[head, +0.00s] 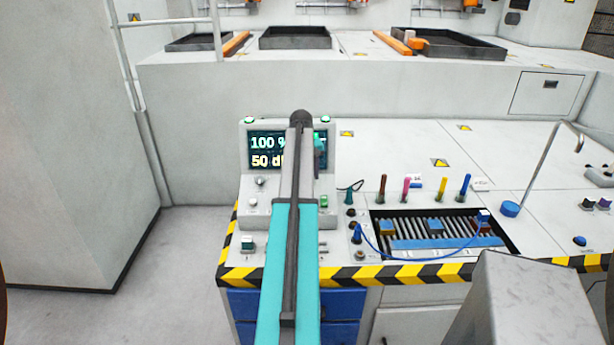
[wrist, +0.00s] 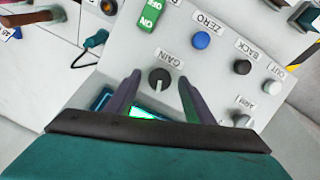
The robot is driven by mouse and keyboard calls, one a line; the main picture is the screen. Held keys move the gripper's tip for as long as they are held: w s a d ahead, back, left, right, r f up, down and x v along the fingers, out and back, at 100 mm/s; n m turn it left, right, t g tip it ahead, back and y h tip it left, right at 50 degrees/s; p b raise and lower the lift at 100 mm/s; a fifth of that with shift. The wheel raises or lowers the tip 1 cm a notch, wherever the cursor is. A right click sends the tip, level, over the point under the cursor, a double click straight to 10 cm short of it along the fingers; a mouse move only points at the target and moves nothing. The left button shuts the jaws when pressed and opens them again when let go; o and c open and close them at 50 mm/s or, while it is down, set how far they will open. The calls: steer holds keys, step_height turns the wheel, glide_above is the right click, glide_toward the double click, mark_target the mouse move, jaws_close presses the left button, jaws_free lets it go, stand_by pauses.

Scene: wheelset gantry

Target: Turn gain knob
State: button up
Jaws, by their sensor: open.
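My gripper (wrist: 158,84) is open, with one dark finger on each side of the knob. I cannot tell whether the fingers touch it. In the head view my arm hides the gain knob, and the fingers are not clearly visible. The display (head: 264,150) behind my arm reads "100 %" and "50 d", partly covered.
Around the knob are a green ON/OFF switch (wrist: 150,14), a blue ZERO button (wrist: 201,40), a black BACK button (wrist: 242,67) and a white OUT button (wrist: 245,101). Coloured plugs (head: 442,187) and a blue cable (head: 400,258) lie to the right in the head view.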

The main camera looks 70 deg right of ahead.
steer(key=shift+r, duration=0.1)
steer(key=b+v, duration=0.2)
steer(key=v, duration=1.1)
steer(key=shift+r+b, duration=0.25)
steer(key=shift+b, duration=0.05)
steer(key=shift+a, duration=0.1)
